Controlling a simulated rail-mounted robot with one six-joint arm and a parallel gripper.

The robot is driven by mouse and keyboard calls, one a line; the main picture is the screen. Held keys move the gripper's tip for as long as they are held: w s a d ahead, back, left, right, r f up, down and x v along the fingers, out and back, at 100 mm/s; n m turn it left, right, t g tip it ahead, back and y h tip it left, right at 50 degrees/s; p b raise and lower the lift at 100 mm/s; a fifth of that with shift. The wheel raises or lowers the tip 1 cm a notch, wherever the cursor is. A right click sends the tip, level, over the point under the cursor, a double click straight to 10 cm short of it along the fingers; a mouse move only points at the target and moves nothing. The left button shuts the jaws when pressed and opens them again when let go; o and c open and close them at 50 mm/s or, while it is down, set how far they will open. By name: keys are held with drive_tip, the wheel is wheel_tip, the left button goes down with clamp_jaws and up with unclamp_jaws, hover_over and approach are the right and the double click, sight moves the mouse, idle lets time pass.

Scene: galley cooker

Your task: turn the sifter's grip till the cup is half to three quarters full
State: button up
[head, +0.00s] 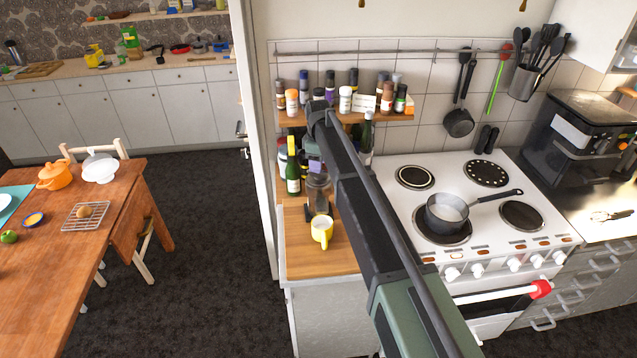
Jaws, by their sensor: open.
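A yellow cup (322,232) stands upright on the wooden top of the small cabinet beside the cooker. Its contents are too small to make out. Just behind it is a clear, greyish container with dark parts low down (318,187), which looks like the sifter. Its grip cannot be told apart from the dark parts around it. My arm reaches up from the lower right, and its far end lies in front of the spice shelf. I cannot make out my gripper's jaws; they seem hidden behind the arm.
A green bottle (293,170) stands close to the left of the sifter. A shelf of jars and bottles (350,114) is above. The white cooker (480,205) with a pot (447,213) is to the right. The cabinet top (300,262) is clear in front of the cup.

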wheel_tip(320, 180, down, 4)
drive_tip(key=shift+r+b, duration=0.2)
drive_tip(key=shift+b, duration=0.7)
drive_tip(key=shift+r, duration=0.1)
clamp_jaws()
drive_tip(key=shift+m, duration=0.4)
drive_tip(key=m, duration=1.2)
drive_tip(key=shift+m, duration=0.3)
